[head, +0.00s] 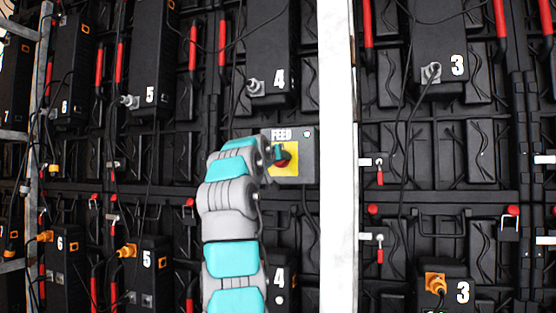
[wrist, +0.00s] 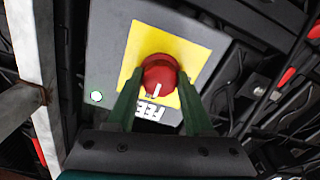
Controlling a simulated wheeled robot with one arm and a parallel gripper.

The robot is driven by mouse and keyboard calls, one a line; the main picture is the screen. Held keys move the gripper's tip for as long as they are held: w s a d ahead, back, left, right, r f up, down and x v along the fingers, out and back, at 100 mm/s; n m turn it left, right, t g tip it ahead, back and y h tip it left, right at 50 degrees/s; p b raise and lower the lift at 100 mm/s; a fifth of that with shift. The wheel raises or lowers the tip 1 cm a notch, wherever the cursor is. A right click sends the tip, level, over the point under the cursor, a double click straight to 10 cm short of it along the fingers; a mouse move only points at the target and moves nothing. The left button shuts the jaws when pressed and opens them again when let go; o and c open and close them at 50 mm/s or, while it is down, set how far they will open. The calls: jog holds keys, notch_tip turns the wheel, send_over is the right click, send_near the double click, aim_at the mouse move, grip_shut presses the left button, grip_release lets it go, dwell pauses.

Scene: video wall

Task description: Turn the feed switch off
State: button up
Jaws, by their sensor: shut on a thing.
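The feed switch is a red round knob (wrist: 159,75) with a white pointer mark, on a yellow plate (wrist: 192,50) set in a grey box (wrist: 113,20) lettered FEED. In the head view the grey box (head: 308,150) is right of my arm, and the red knob (head: 283,160) shows partly behind my gripper (head: 277,154). In the wrist view the two green fingers of my gripper (wrist: 160,88) stand on either side of the knob and are shut on it. The pointer mark is towards the FEED lettering, which appears upside down there. A small white round spot is on the box.
A white upright post (head: 337,150) stands close to the right of the box. Black numbered units, such as the one marked 4 (head: 262,45), hang around it with loose cables and red handles. A metal frame (head: 38,90) is at the far left.

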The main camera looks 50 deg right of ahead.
grip_shut()
jog(key=shift+a+r, duration=0.1)
jog(key=shift+n+b, duration=0.35)
jog(key=shift+n, duration=0.05)
jog(key=shift+w+n+p, duration=0.1)
jog(key=shift+n+p, duration=4.95)
jog(key=shift+n, duration=3.45)
